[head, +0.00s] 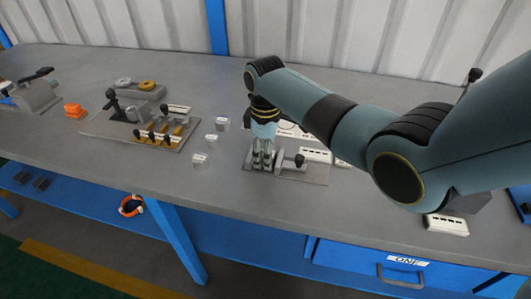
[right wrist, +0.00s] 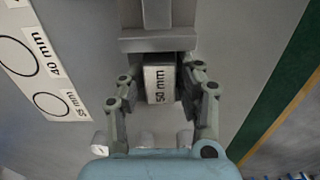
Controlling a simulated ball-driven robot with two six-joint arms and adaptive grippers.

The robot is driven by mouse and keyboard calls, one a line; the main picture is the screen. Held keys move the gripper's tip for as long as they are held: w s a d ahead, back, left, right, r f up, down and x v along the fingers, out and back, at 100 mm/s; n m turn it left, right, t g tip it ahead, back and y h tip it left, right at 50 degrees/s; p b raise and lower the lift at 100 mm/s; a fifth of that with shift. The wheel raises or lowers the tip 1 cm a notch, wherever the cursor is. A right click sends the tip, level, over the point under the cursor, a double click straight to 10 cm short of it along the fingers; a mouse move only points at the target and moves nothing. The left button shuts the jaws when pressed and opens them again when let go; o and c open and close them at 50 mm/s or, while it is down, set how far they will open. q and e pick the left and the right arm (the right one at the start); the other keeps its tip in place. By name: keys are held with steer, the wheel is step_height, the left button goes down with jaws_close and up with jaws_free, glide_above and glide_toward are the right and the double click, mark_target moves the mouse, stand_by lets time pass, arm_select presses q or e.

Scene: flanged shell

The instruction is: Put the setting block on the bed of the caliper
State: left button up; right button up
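The setting block (right wrist: 160,84), a pale block marked 50 mm, is in the right wrist view, against or just in front of the grey caliper (right wrist: 160,42). In the head view the caliper's base plate (head: 312,174) is on the bench, and the block there is hidden by my gripper. My right gripper (head: 262,165) points down over the plate's left part. In the right wrist view its fingers (right wrist: 160,95) stand on both sides of the block, apart, with narrow gaps showing. Whether the block rests fully on the bed cannot be told. My left gripper is not in view.
Three small pale blocks (head: 210,140) stand left of the caliper. A fixture with several black knobs (head: 160,135) is farther left, near an orange block (head: 75,111). A card with circles (right wrist: 40,70) lies behind the caliper.

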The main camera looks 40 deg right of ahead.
steer(key=shift+o, duration=1.3)
steer(key=shift+r, duration=0.15)
step_height(320, 180, up, 12)
steer(key=shift+p, duration=0.3)
